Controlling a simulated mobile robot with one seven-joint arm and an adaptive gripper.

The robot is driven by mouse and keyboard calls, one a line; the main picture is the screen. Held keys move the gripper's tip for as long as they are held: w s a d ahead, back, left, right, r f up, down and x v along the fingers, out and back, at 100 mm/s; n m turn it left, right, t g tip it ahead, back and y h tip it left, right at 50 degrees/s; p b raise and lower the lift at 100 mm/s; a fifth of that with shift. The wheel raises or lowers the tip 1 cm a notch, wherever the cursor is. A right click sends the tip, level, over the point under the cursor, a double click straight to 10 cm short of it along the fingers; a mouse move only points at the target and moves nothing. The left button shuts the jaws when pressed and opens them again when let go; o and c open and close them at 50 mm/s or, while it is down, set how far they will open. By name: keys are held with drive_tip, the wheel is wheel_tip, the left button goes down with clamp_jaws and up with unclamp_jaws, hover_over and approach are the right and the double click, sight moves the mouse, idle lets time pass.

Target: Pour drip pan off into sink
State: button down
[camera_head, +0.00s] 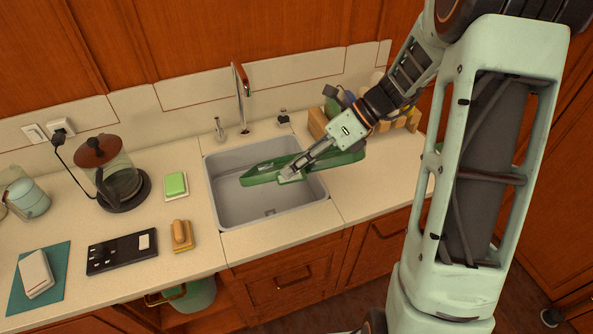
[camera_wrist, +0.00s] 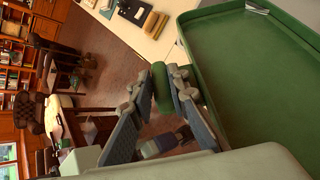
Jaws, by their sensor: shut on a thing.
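The drip pan is a long, shallow green tray (camera_head: 261,170). In the head view it is held over the grey sink (camera_head: 240,207), tilted with its left end lower, and its right end reaches past the sink's right rim. In the wrist view the pan (camera_wrist: 245,65) fills the right side. My gripper (camera_head: 289,174) is shut on the pan's near side; in the wrist view its fingers (camera_wrist: 166,90) close on a rounded green grip. I cannot make out any liquid in the pan. The sink floor looks empty where it shows.
A faucet (camera_head: 240,95) rises behind the sink. A green sponge (camera_head: 176,185) and a brush (camera_head: 181,235) lie left of it, with a glass kettle (camera_head: 105,170) further left. A wooden crate (camera_head: 400,124) with items stands behind on the right. Counter right of the sink is clear.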

drive_tip(key=shift+w+a+r+m+g+h, duration=0.2)
drive_tip(key=shift+w+a+r+g, duration=0.1)
drive_tip(key=shift+w+r, duration=0.4)
drive_tip(key=shift+w+a+r+m+g+h, duration=0.1)
drive_tip(key=shift+w+a+r+m+g, duration=0.2)
drive_tip(key=shift+r, duration=0.55)
drive_tip(key=w+a+r+m+g+h, duration=0.1)
drive_tip(key=w+a+r+g, duration=0.2)
drive_tip(key=w+r, duration=0.2)
drive_tip(key=shift+w+a+r+m, duration=0.2)
drive_tip(key=shift+w+m, duration=0.2)
drive_tip(key=shift+w, duration=1.45)
idle(1.1)
